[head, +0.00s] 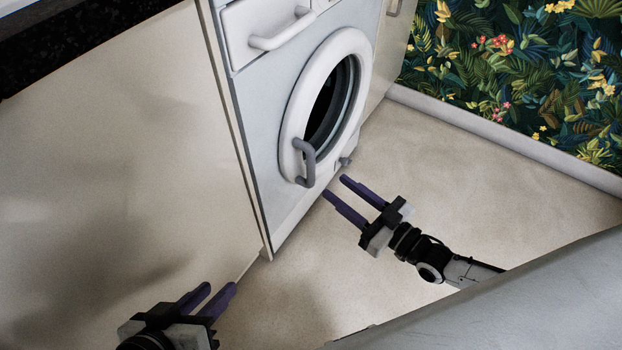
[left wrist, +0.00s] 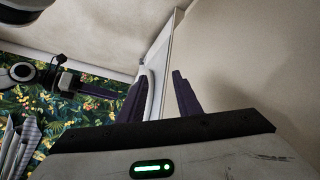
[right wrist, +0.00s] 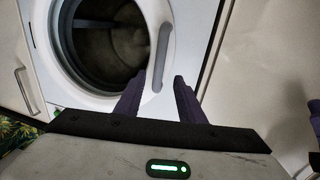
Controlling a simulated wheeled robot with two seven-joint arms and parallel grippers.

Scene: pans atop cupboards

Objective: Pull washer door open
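The washer (head: 262,110) is a white front-loader set among cupboards, with a round white door (head: 290,125) around dark glass. The door looks shut. Its grey curved handle (head: 309,165) is at the door's lower left in the head view. My right gripper (head: 338,186) is open and empty, just in front of and to the right of the handle. In the right wrist view the handle (right wrist: 162,55) lies beyond the fingertips, nearly in line with the gap between them. My left gripper (head: 217,287) is open and empty, low over the floor at the left, away from the washer.
A white detergent drawer with a handle (head: 283,30) is above the door. A small grey knob (head: 346,161) is near the washer's base. Cream cupboard panels flank it. A wall with leafy paper (head: 520,70) stands at right. Floor (head: 480,165) before it is clear.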

